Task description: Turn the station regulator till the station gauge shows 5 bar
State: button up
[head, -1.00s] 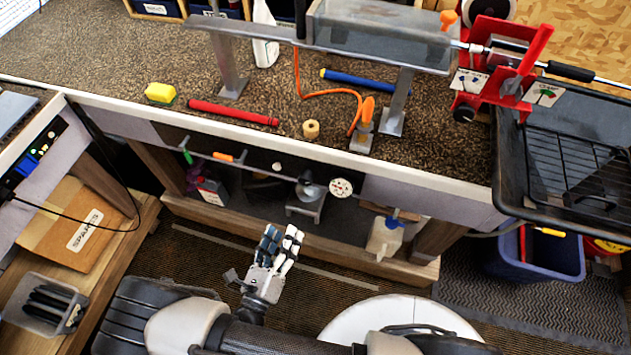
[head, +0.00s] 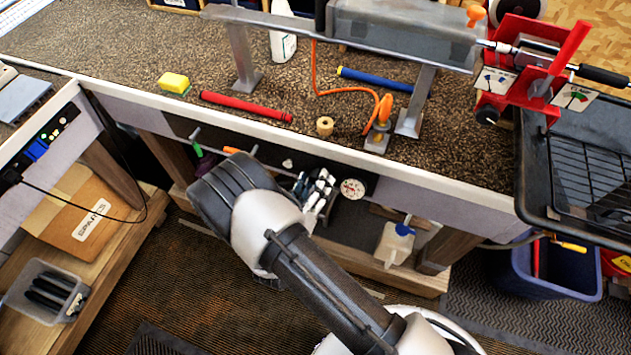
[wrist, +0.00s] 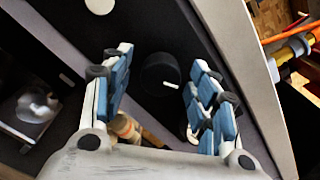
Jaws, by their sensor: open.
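The station gauge (head: 352,188), a small white round dial, is on the panel under the bench's front edge in the head view; its reading is too small to make out. The regulator knob (wrist: 160,74), black and round with a white mark, shows in the wrist view between and beyond my fingers. In the head view my arm and gripper hide it. My gripper (head: 312,186) is open, just left of the gauge. In the wrist view my gripper (wrist: 158,95) has blue-padded fingers on either side of the knob, apart from it, with nothing held.
The bench edge (head: 400,177) runs above the gripper. Left along the panel are a green-handled valve (head: 196,142) and an orange handle (head: 232,150). A white container with a blue cap (head: 394,243) is to the right below. Bench legs and a lower shelf are close.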

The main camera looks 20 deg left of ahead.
jog(key=shift+w, duration=0.45)
jog(key=c, duration=1.1)
jog(key=shift+o, duration=0.2)
